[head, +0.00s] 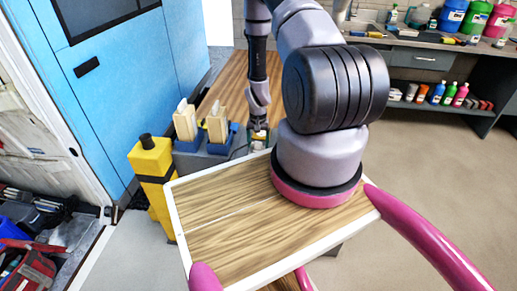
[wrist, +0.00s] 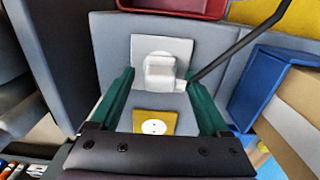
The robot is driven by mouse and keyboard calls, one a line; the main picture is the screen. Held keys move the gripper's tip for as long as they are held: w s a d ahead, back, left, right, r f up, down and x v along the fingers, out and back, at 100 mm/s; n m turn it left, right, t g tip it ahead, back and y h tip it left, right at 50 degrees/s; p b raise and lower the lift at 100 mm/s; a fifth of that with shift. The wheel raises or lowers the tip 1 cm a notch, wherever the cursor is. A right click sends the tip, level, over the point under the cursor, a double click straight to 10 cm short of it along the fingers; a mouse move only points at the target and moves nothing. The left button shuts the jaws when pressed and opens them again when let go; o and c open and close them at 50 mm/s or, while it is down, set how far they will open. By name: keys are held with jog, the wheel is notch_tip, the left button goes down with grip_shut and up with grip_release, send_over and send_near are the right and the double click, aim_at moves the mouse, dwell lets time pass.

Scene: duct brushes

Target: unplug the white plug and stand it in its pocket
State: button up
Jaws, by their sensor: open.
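The white plug (wrist: 160,72) sits on a white square plate (wrist: 150,47) on a grey surface in the wrist view. A dark cable runs from its right side to the upper right. My gripper (wrist: 158,90) is open, with one green finger on the left of the plug and one on the right, gaps between. In the head view my gripper (head: 259,130) points down over the grey unit, and the plug there is too small to make out. A yellow plate with a white round socket (wrist: 154,127) lies between the fingers, nearer the palm. I cannot tell which part is the pocket.
A red tray (wrist: 175,7) is at the top of the wrist view. Blue holders (head: 188,145) with pale wooden blocks (head: 217,123) stand left of my gripper. A yellow and black post (head: 150,158) stands further left. The dark cable (wrist: 240,42) crosses the right side.

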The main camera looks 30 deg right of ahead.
aim_at(258, 142)
jog(key=shift+f, duration=0.8)
dwell(0.4)
grip_shut()
jog(key=shift+r, duration=0.1)
jog(key=shift+r, duration=2.9)
jog(key=shift+r, duration=0.1)
jog(key=shift+r, duration=1.4)
